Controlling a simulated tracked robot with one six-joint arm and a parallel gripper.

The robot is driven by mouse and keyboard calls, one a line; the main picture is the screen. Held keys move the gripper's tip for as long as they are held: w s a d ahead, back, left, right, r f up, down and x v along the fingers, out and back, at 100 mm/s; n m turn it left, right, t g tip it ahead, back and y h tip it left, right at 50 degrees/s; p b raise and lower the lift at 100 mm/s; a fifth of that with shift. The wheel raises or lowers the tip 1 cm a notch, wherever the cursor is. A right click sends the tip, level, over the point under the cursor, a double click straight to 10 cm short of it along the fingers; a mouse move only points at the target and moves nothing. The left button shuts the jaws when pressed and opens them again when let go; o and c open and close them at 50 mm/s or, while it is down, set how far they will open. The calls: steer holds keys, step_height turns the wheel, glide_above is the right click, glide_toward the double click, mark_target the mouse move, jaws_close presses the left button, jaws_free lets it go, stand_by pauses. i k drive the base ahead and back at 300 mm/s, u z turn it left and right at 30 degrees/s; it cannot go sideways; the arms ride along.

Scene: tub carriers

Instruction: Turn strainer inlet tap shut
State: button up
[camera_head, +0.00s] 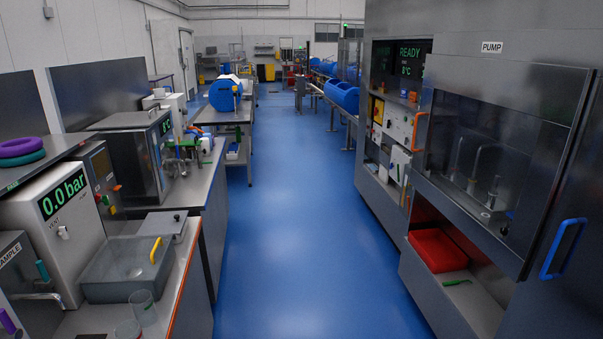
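No part marked as a strainer can be made out, and I cannot tell which fitting is its inlet tap. Small pipe fittings (184,150) with coloured handles stand on the left bench, beyond the grey boxy machine (135,150); they are too small to read as open or shut. On the right, behind the glass of the cabinet labelled PUMP (492,47), several upright pipes (480,165) show, with a small dark blue part (509,214) near the right one. My gripper is not in view.
A blue floor aisle (290,220) runs clear down the middle. The left bench holds a 0.0 bar gauge box (62,198), a grey tub (125,270) with a yellow handle and clear beakers (143,307). A red tray (437,250) sits low right; a blue door handle (563,248) sticks out.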

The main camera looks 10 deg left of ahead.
mark_target(104, 200)
steer(key=i, duration=2)
steer(key=u, duration=2.7)
